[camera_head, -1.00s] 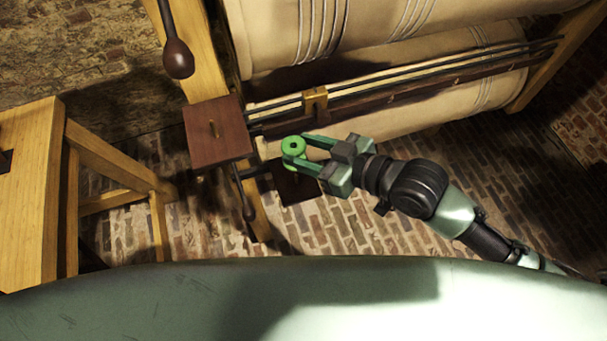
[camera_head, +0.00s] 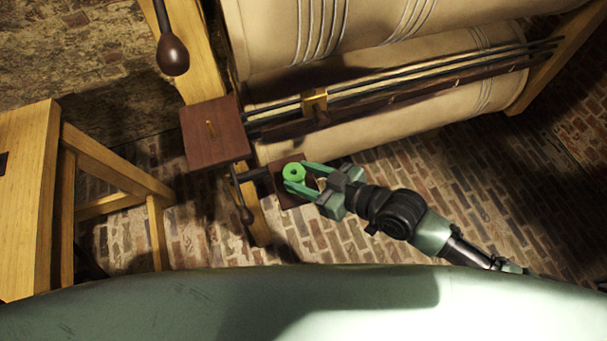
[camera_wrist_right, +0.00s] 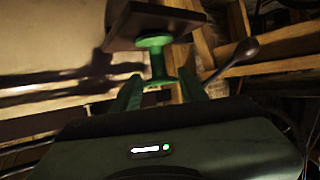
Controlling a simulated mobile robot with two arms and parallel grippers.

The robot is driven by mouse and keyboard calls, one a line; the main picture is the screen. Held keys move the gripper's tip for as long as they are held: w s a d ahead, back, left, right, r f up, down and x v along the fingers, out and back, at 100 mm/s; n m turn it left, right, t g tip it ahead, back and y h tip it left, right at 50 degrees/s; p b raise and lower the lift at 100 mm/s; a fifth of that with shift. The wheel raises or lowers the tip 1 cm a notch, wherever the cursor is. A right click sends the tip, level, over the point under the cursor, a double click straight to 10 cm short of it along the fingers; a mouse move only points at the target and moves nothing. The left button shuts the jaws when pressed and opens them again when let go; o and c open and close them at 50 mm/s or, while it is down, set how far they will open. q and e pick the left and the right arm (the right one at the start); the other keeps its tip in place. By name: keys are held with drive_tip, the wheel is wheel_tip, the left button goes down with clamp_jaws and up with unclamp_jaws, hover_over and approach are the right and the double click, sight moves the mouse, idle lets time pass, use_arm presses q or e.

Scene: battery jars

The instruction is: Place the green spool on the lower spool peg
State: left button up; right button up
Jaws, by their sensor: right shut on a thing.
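The green spool (camera_head: 293,173) is held in my right gripper (camera_head: 299,178), which is shut on it; its hole shows in the head view. In that view the spool overlaps the small lower dark-red plate (camera_head: 284,199), which is partly hidden by spool and fingers. The lower peg cannot be made out. In the right wrist view the spool (camera_wrist_right: 154,58) stands between the fingers, one flange close to a dark plate (camera_wrist_right: 158,17); whether they touch I cannot tell. My left gripper is not in view.
The upper dark-red plate (camera_head: 212,134) with a short peg sits up and left of the spool. A brown-knobbed handle (camera_head: 245,214) hangs just left of the lower plate. Large cloth rollers (camera_head: 370,131) and a rail (camera_head: 400,86) lie behind. A wooden stool (camera_head: 30,190) stands left.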

drive_tip(key=shift+f, duration=0.2)
drive_tip(key=o, duration=1.3)
drive_tip(key=shift+r, duration=0.1)
drive_tip(key=shift+r, duration=0.25)
drive_tip(key=shift+v, duration=5.95)
drive_tip(key=shift+f, duration=0.1)
